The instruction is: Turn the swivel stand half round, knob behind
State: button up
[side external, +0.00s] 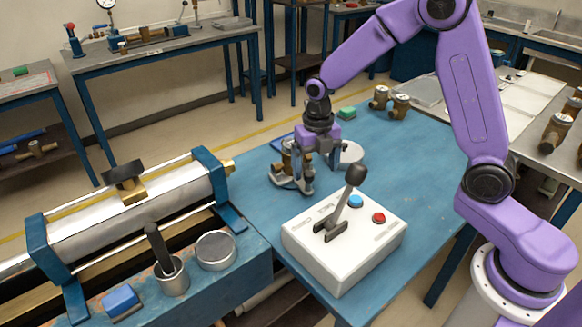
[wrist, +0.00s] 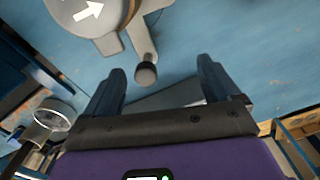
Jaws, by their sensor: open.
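The swivel stand (side external: 279,178) is on the blue bench, largely hidden behind my gripper (side external: 318,172) in the side view. It carries a brass-coloured body. In the wrist view the grey stand (wrist: 97,24) shows at the top with a white arrow on it, and a short arm runs from it to a dark round knob (wrist: 146,75). My gripper, also in the wrist view (wrist: 160,68), is open. The knob appears between the two fingers, nearer the left one, with visible gaps to both. I cannot tell its depth relative to the fingertips.
A white control box (side external: 343,250) with a lever, a blue button and a red button stands in front of my gripper. A long cylinder rig (side external: 130,215) is left. The bench's right part is clear.

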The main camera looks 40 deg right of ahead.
jog(key=shift+r, duration=2.75)
